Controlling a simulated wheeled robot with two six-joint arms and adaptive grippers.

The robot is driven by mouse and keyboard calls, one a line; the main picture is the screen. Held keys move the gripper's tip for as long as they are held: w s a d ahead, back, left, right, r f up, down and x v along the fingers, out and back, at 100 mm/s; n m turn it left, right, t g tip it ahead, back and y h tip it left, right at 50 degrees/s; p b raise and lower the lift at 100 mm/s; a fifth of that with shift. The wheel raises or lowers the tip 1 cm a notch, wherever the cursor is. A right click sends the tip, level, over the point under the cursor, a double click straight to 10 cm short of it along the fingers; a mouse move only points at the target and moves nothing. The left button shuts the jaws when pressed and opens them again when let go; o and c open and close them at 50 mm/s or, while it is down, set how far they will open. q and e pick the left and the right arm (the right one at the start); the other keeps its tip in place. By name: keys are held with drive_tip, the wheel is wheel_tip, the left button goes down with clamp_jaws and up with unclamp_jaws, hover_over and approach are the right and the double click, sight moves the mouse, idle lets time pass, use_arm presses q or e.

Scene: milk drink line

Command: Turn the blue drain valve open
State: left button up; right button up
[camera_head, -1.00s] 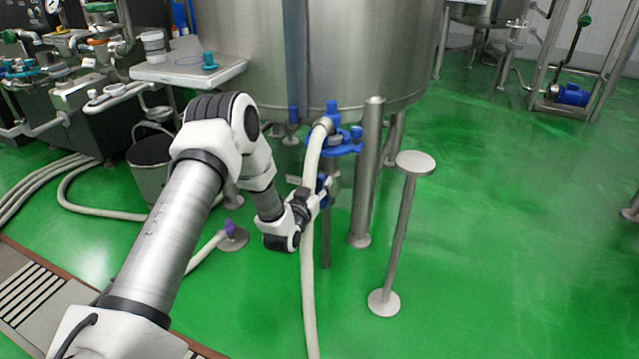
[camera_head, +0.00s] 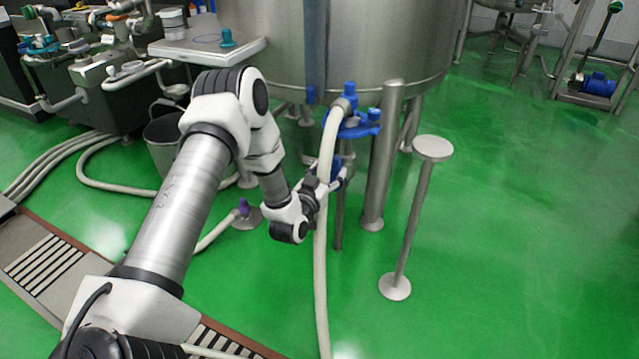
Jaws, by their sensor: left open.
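A steel tank (camera_head: 390,45) stands at the back centre. Blue fittings (camera_head: 358,125) sit at its outlet, with a pale hose (camera_head: 321,270) hanging from them. Lower down, a blue part (camera_head: 336,163), apparently the drain valve handle, shows partly behind the hose and my gripper. My left gripper (camera_head: 342,180) is open at this blue part, its fingers reaching past the hose. Whether the fingers touch the handle or straddle it cannot be told. The handle's exact angle is hidden. My right gripper is not in view.
A steel post with a round top (camera_head: 433,148) stands right of the tank leg (camera_head: 379,180). A bucket (camera_head: 165,140) and hoses lie to the left, below a steel side table (camera_head: 205,50). A floor drain grate (camera_head: 45,262) is at lower left. Green floor is clear at right.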

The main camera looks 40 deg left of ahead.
use_arm(q)
drive_tip(key=v, duration=0.8)
drive_tip(key=shift+s, duration=0.3)
drive_tip(key=s+d+f+m+g+h, duration=0.2)
drive_tip(key=s+d+f+g+h, duration=0.15)
drive_tip(key=d+f, duration=0.4)
drive_tip(key=s+d+f+m+g+h, duration=0.2)
drive_tip(key=s+d+f+g, duration=0.15)
drive_tip(key=d+f, duration=0.4)
drive_tip(key=s+d+f+g, duration=0.1)
drive_tip(key=s+f+g, duration=0.15)
drive_tip(key=s, duration=0.45)
drive_tip(key=s+d+f+n+g+y, duration=0.15)
drive_tip(key=s+g, duration=0.25)
drive_tip(key=s, duration=0.4)
drive_tip(key=s+f+g, duration=0.3)
drive_tip(key=s+g, duration=0.1)
drive_tip(key=s, duration=0.3)
wheel_tip(320, 180, up, 34)
drive_tip(key=p, duration=3.3)
drive_tip(key=shift+p, duration=0.35)
